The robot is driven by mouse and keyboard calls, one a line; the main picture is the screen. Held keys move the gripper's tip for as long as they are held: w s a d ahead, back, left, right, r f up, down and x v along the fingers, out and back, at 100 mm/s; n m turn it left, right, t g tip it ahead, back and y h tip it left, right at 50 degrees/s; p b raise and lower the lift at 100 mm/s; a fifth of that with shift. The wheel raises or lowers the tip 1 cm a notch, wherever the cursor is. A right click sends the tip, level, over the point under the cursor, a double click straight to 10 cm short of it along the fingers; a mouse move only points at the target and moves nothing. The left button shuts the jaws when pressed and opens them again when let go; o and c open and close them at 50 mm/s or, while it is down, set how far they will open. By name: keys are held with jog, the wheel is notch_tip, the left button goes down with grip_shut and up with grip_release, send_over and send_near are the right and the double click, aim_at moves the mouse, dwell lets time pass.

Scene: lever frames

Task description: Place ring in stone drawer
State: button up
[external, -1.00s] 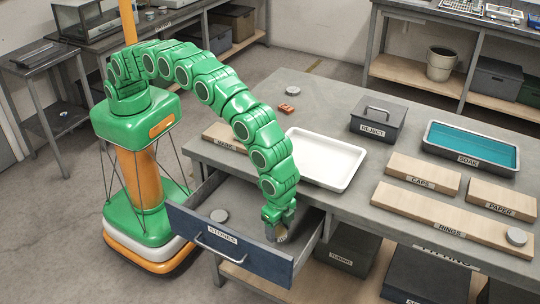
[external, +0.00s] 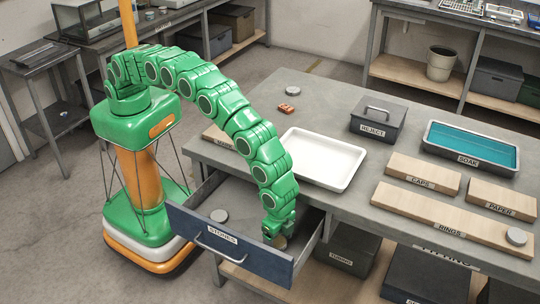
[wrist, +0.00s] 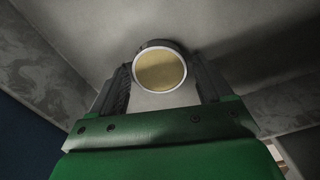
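My gripper (external: 277,236) is inside the pulled-out drawer labelled STONES (external: 222,236), near its right end and low over the floor. Its fingers in the wrist view (wrist: 160,75) stand on both sides of a round piece (wrist: 160,71) with a yellowish face and pale rim, and look closed on it. That piece shows as a small tan patch under the gripper in the external view (external: 281,242). I cannot tell whether it touches the drawer floor. A grey round disc (external: 219,215) lies at the left inside the drawer. Another grey disc (external: 516,237) sits on the RINGS board (external: 440,219).
A white tray (external: 322,159) stands on the bench behind the drawer. The lidded REJECT box (external: 377,118) and the SOAK tray (external: 470,146) are farther right. CAPS (external: 422,173) and PAPER (external: 501,197) boards lie at right. The drawer's middle is free.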

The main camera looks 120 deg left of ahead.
aim_at(278, 241)
jog(key=shift+o, duration=0.4)
jog(key=shift+r, duration=0.1)
jog(key=shift+r, duration=0.55)
notch_tip(278, 241, up, 11)
